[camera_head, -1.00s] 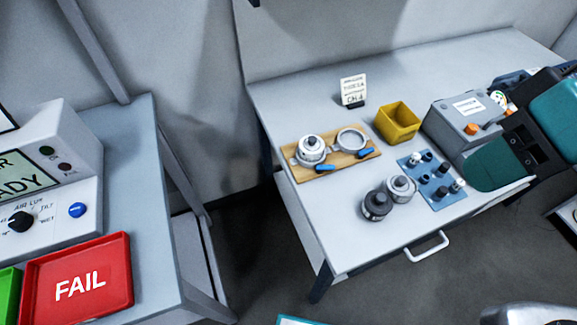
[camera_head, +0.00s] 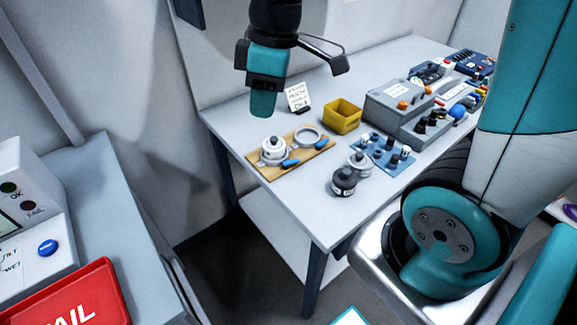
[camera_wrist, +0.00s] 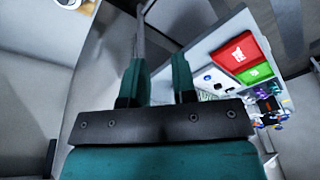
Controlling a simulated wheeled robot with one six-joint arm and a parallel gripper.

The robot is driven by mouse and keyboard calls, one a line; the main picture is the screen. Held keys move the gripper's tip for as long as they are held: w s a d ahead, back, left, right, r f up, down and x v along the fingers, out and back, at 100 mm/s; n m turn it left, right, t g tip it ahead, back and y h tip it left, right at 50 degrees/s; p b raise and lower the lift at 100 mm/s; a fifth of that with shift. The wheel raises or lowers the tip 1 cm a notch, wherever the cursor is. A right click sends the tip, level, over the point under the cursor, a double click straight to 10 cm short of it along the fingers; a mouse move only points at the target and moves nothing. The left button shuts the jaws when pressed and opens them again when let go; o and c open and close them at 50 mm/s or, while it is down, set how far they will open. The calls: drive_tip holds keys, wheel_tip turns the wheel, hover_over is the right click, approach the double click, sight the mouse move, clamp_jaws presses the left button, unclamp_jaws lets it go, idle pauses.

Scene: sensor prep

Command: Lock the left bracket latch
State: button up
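The left bracket (camera_head: 264,160) is a ring holder on a wooden board (camera_head: 262,174), with a white, dark-topped sensor (camera_head: 273,149) seated in it. Its blue latch (camera_head: 290,163) sticks out at the front right of the ring. The right bracket (camera_head: 305,136) is an empty ring with its own blue latch (camera_head: 321,144). My gripper (camera_head: 263,108) hangs in the air and appears above and behind the board, clear of both brackets. In the wrist view my gripper (camera_wrist: 156,68) has two teal fingers apart with nothing between them. The brackets are not visible there.
A yellow bin (camera_head: 342,117), a sign (camera_head: 297,97) and a grey device (camera_head: 390,103) stand behind the board. A red FAIL tray (camera_head: 85,295) is on the left table.

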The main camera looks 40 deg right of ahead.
sight(297, 159)
drive_tip(key=w+d+f+n+h+b, duration=0.1)
drive_tip(key=w+d+f+n+b, duration=0.1)
drive_tip(key=w+d+f, duration=0.4)
drive_tip(key=w+d+f+n+h+b, duration=0.1)
drive_tip(key=w+d+f+n, duration=0.15)
drive_tip(key=d+f, duration=0.45)
drive_tip(key=shift+m+g, duration=0.25)
drive_tip(key=shift+g, duration=0.05)
drive_tip(key=f, duration=0.5)
drive_tip(key=d+f, duration=0.1)
drive_tip(key=f, duration=0.8)
drive_tip(key=shift+w+d+f, duration=0.25)
drive_tip(key=shift+f, duration=0.1)
clamp_jaws()
